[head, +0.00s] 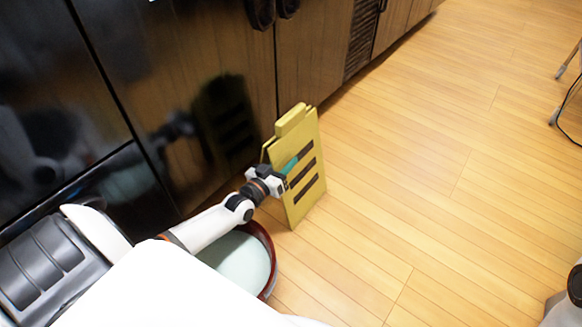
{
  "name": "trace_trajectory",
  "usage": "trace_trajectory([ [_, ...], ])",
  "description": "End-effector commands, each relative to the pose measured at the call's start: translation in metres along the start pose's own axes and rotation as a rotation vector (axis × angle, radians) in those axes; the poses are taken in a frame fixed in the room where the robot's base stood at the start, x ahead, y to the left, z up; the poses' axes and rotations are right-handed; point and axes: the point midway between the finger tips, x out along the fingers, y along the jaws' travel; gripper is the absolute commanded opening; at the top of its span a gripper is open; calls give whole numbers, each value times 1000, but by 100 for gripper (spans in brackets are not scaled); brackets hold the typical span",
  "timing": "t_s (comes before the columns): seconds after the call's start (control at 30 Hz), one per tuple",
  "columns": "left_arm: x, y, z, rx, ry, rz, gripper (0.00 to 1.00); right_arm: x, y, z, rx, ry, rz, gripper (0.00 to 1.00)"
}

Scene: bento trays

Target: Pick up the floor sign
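The floor sign (309,193) is yellow with several dark stripes on its face and a handle-like top. It stands upright on the wooden floor, close to the dark cabinets. My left gripper (288,170) reaches in from the left and is at the sign's left side edge. A teal finger lies across the front of the sign's face. The other finger is not clearly visible, so I cannot tell whether the gripper is closed on the sign. My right gripper is not in view.
A round dark-red container (268,243) with a pale inside stands on the floor under my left forearm. Glossy dark cabinets (225,45) line the back left. Thin furniture legs (567,62) stand at the far right. The wooden floor (440,190) is clear to the sign's right.

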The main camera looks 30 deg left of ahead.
Motion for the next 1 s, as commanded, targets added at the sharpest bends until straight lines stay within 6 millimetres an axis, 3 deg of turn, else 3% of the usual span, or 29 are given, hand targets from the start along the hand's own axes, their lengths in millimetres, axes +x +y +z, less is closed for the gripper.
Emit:
trace_trajectory([
  [0.27, 5, 0, 0, 1, 2, 0, 33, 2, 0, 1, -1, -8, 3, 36],
  [0.5, 5, 0, 0, 0, 2, 0, 0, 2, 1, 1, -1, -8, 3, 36],
  [1.0, 4, 0, 0, 0, 2, 0, 0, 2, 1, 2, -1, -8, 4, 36],
])
